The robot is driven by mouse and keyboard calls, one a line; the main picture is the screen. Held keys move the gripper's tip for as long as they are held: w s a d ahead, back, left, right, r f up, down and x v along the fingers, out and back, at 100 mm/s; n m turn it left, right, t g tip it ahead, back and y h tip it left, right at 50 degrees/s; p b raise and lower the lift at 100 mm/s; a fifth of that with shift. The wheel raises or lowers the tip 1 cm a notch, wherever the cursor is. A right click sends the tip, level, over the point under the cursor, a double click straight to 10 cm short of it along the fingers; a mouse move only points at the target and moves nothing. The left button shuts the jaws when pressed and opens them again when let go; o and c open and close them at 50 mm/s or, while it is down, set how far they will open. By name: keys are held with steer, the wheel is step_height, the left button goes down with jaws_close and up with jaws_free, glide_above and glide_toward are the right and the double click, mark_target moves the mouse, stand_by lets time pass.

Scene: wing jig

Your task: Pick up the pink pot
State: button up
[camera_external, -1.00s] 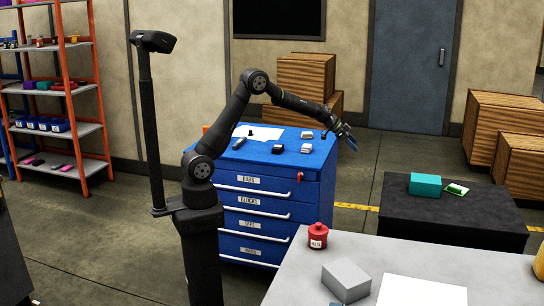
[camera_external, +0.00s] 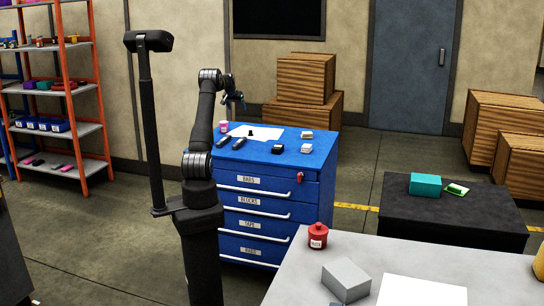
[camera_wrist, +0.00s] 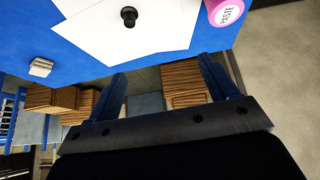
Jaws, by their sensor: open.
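The pink pot (camera_external: 224,126) stands at the back left of the blue cabinet's top (camera_external: 270,151). In the wrist view the pink pot (camera_wrist: 225,12) is at the top right, cut off by the picture's edge, with a white label showing. My gripper (camera_external: 236,103) is above the back left of the cabinet, apart from the pot and a little to its right in the outside view. In the wrist view my gripper (camera_wrist: 163,72) has its two blue fingers spread, with nothing between them.
White paper (camera_external: 262,131) lies beside the pot with a small black knob-like object (camera_wrist: 128,16) on it. Dark pieces (camera_external: 238,143) and pale blocks (camera_external: 307,134) lie on the cabinet top. Wooden crates (camera_external: 305,77) stand behind it.

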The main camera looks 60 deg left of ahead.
steer(key=n+g, duration=0.1)
steer(key=n, duration=0.1)
glide_toward(223, 122)
steer(key=s+d+r, duration=0.2)
steer(key=d+r, duration=0.2)
steer(key=r, duration=0.1)
steer(key=shift+y, duration=0.4)
steer(key=x, duration=1.2)
steer(key=shift+s+a+f, duration=0.1)
steer(key=shift+s+a, duration=0.1)
steer(key=shift+w+x, duration=0.2)
steer(key=shift+x, duration=1.15)
steer(key=shift+w+x, duration=0.15)
steer(key=shift+x, duration=1.2)
steer(key=shift+a, duration=0.1)
steer(key=c, duration=1.1)
steer(key=shift+r, duration=0.25)
steer(key=shift+c, duration=0.2)
steer(key=shift+r, duration=0.1)
